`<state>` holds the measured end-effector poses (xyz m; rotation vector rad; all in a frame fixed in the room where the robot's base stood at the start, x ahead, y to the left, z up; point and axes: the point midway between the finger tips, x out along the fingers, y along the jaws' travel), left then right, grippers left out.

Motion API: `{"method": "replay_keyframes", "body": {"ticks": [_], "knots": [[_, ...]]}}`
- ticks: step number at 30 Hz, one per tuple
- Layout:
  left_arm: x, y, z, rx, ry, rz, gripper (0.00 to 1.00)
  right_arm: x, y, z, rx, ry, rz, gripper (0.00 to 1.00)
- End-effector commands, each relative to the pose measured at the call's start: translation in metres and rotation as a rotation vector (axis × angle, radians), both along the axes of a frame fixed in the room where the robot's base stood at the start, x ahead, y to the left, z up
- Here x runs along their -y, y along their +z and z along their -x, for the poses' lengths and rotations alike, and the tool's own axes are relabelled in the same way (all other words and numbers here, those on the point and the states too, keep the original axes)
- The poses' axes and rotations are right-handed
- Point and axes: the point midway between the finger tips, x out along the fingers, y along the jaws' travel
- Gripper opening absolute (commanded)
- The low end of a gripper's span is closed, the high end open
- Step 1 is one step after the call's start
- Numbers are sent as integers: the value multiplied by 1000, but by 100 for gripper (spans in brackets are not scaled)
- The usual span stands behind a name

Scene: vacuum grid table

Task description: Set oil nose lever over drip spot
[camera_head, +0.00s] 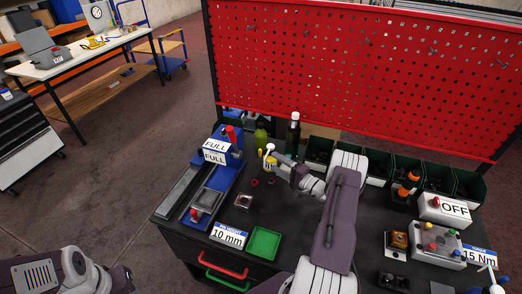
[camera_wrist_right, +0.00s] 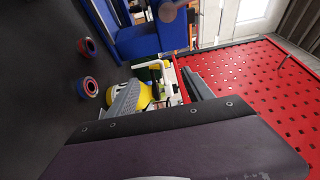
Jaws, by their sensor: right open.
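A small yellow and white oiler (camera_head: 268,164) stands on the dark bench top, with a white knob-ended part rising from it. My right gripper (camera_head: 279,160) is open beside it, its fingers at the oiler's right side. In the right wrist view, the yellow body of the oiler (camera_wrist_right: 144,96) and a bent white lever-like part (camera_wrist_right: 160,66) show between the open fingers of the gripper (camera_wrist_right: 165,88); contact cannot be told. The fingers hide part of the oiler. I cannot make out a drip spot. The left arm shows at the lower left, its jaws out of sight.
Two small rings (camera_head: 255,182) lie just in front of the oiler. A blue vice-like fixture (camera_head: 222,180) stands left, bottles (camera_head: 293,135) behind. A green tray (camera_head: 264,243) lies at the front. A red pegboard (camera_head: 350,70) rises behind green bins.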

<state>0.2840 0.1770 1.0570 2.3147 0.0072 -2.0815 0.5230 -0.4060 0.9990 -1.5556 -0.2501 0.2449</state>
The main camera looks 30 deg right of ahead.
Motion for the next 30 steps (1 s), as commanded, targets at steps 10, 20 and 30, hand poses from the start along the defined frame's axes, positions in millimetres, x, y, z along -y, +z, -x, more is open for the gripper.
{"method": "replay_keyframes", "body": {"ticks": [10,20,30], "knots": [[0,13,0,0,0,0,36,-13,3,-38,3,2,2,60],[0,21,0,0,0,0,36,-27,1,-85,2,-1,2,60],[0,21,0,0,0,0,36,-28,0,-87,0,-2,0,41]]}}
